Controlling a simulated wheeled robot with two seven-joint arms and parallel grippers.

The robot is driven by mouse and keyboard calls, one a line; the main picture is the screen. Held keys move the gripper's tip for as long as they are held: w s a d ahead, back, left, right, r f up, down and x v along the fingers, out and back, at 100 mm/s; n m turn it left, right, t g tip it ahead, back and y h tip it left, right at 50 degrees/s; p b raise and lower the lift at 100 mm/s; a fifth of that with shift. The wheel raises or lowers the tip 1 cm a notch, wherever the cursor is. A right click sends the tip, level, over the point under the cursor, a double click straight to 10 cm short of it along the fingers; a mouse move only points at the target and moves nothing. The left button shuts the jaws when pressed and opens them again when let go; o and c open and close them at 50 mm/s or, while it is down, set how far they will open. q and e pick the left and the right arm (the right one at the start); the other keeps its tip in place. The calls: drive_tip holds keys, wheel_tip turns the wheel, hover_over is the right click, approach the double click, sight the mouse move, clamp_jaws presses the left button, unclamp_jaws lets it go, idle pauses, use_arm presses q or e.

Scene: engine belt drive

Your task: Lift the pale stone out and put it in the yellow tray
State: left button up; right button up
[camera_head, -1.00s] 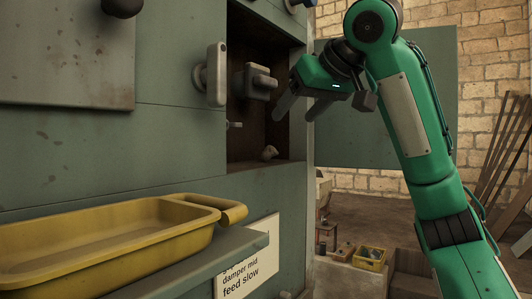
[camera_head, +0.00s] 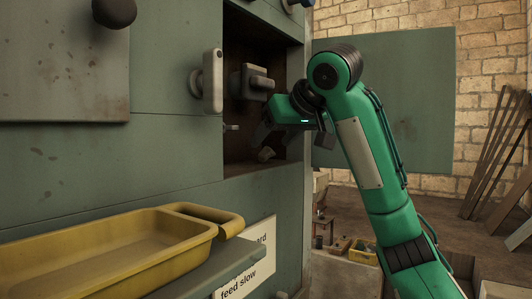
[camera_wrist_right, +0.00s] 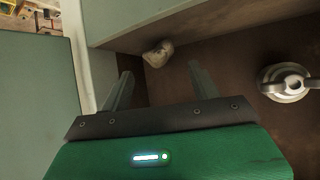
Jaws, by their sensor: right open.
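The pale stone (camera_head: 266,154) lies on the floor of the dark recess in the green cabinet, near its opening. It also shows in the right wrist view (camera_wrist_right: 158,53), beyond the fingertips and roughly between their lines. My right gripper (camera_head: 274,141) is open and empty at the recess, just above the stone in the head view. In the right wrist view its two fingers (camera_wrist_right: 160,70) are spread, apart from the stone. The yellow tray (camera_head: 152,256) rests on a green ledge at the lower left; the part of its floor that shows is bare. My left gripper is out of view.
A round metal fitting (camera_wrist_right: 288,82) is to the right in the wrist view. An open green door panel (camera_head: 400,100) stands right of the recess, behind my arm.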

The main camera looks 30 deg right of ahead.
sight(266, 147)
drive_tip(key=shift+w+f+p, duration=0.15)
drive_tip(key=shift+w+p, duration=0.2)
drive_tip(key=p+x, duration=0.1)
drive_tip(key=x, duration=0.2)
drive_tip(key=shift+s+p, duration=0.1)
drive_tip(key=shift+p, duration=0.25)
drive_tip(key=shift+w+f, duration=0.25)
drive_tip(key=shift+f, duration=0.1)
drive_tip(key=c, duration=1)
drive_tip(key=shift+r, duration=0.15)
drive_tip(key=shift+c, duration=0.2)
